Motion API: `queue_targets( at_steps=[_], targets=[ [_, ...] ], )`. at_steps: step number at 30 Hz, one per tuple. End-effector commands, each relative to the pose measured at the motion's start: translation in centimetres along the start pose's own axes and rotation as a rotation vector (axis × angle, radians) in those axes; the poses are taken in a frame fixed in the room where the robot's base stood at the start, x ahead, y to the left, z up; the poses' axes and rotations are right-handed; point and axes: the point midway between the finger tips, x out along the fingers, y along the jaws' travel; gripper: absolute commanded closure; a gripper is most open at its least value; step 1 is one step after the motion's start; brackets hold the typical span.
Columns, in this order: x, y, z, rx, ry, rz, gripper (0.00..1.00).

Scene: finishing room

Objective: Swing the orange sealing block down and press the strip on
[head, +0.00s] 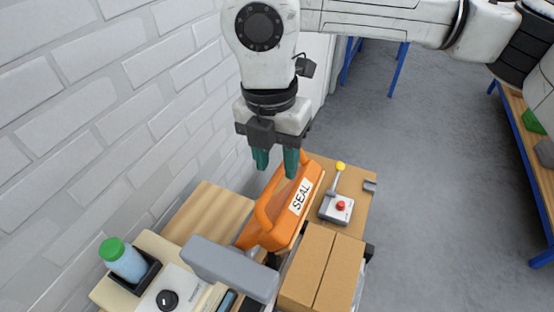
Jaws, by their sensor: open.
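The orange sealing block (283,212) carries a white "SEAL" label and a loop handle on its left side. It sits in the middle of the bench, behind a cardboard box (320,268). A dark seam runs along the box's top; I cannot make out a strip on it. My gripper (277,163) points down with its two green fingers apart and nothing between them. It is just above and behind the far end of the block, near the handle. I cannot tell whether a finger touches the handle.
A grey bar (232,268) stands in front of the block's near end. Right of the block is a control plate (337,208) with a red button and yellow-knobbed lever. A green-capped bottle (122,260) stands at the left. A brick wall (95,110) borders the bench; open floor lies right.

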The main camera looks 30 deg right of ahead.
Motion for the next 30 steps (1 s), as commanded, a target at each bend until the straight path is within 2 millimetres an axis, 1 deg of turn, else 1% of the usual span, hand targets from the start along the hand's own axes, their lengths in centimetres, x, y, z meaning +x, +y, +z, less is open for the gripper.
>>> queue_targets(
  at_steps=[3,6,16,27,29,30],
  targets=[
    [1.2,0.0,0.0,0.000,0.002,0.000,0.59],
    [1.8,0.0,0.0,0.000,0.003,0.001,0.59],
    [2.1,0.0,0.0,0.000,0.001,0.001,0.59],
    [2.1,0.0,0.0,0.000,0.001,0.001,0.95],
    [2.1,0.0,0.0,0.000,0.001,0.001,1.00],
    [2.1,0.0,0.0,0.000,0.001,0.001,1.00]
  ],
)
